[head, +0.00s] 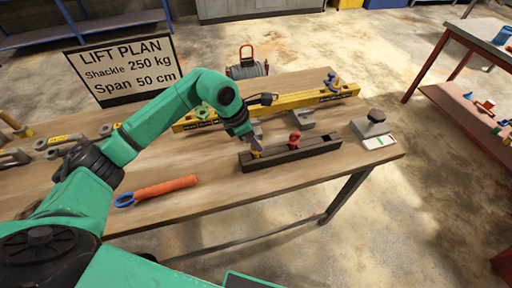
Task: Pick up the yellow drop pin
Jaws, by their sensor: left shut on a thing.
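The yellow drop pin (256,153) stands at the left end of a dark rack (305,153) on the wooden table. My left gripper (251,145) reaches down over it from the left and is shut on it. The gripper and wrist hide the upper part of the pin. The pin's lower end is at the rack, and I cannot tell whether it is clear of its hole. A red pin (294,139) stands farther right in the same rack. My right gripper is not in view.
A yellow beam (290,101) lies behind the rack. A grey weight (375,122) stands at the right. An orange sling with a blue loop (165,188) lies in front. Several shackles (62,140) are at the left, near the lift plan sign (122,72). The front right tabletop is clear.

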